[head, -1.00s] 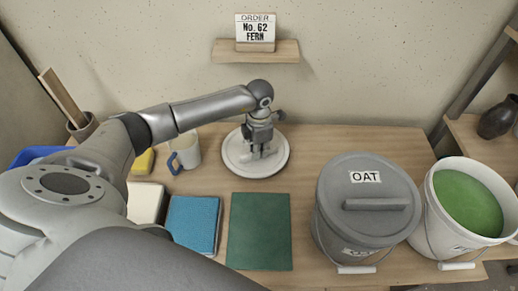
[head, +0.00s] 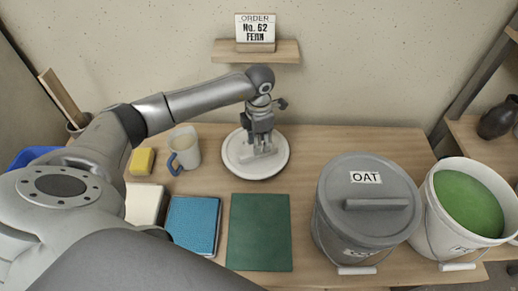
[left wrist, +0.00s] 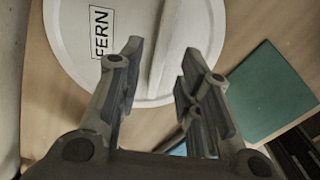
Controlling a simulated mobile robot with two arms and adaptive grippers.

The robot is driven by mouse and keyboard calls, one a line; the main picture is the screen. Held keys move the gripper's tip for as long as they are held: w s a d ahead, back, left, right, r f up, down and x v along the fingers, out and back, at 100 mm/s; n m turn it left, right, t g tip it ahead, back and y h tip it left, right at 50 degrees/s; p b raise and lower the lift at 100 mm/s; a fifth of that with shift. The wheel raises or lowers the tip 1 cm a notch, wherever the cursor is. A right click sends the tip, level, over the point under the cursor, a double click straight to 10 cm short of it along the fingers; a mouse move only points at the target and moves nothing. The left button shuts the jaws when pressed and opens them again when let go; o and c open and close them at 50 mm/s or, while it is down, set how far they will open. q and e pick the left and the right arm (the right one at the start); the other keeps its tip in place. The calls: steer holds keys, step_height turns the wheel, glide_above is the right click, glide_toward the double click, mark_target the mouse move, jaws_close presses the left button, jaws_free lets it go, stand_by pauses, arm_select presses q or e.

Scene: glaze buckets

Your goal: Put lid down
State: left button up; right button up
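The white round lid (head: 237,160) lies flat on the table near the wall. In the left wrist view the lid (left wrist: 85,15) shows its FERN label and its raised bar handle (left wrist: 172,45). My left gripper (head: 262,146) is just above the lid, pointing down over the handle. In the left wrist view my left gripper (left wrist: 160,68) has its fingers spread with nothing between them, and the handle lies beyond the tips. The open white bucket (head: 434,215) of green glaze stands at the right. My right gripper is not in view.
A grey bucket (head: 330,235) with a lid marked OAT stands left of the open bucket. An order card (head: 255,30) reads FERN.

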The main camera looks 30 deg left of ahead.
arm_select(q)
step_height(320, 180, up, 8)
steer(key=shift+f, duration=0.15)
stand_by(0.5)
